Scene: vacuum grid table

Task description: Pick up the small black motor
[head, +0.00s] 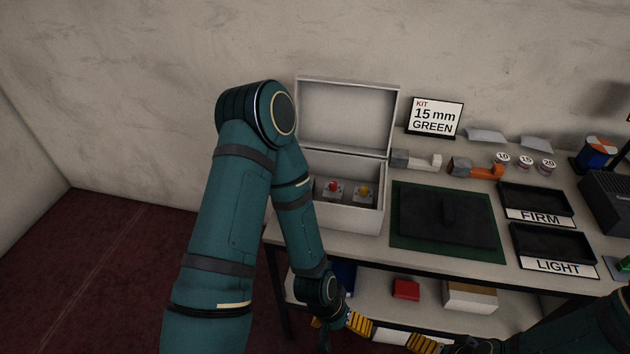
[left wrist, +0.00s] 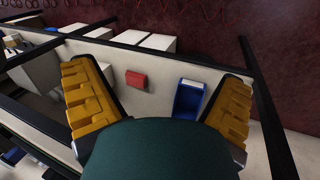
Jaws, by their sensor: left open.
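I cannot pick out a small black motor with certainty in either view. My left gripper (head: 392,335) is low at the table's front, around the height of the lower shelf. Its yellow fingers are spread wide, and in the left wrist view the gripper (left wrist: 160,82) has nothing between its fingers at close range. My right gripper is out of view; only part of that arm shows at lower right.
An open white box (head: 345,217) holds parts with red and yellow tops. Trays marked FIRM (head: 535,200) and LIGHT (head: 553,243) stand at right. The lower shelf holds a red box (head: 406,289), also in the left wrist view (left wrist: 136,79), and a blue bin (left wrist: 188,100).

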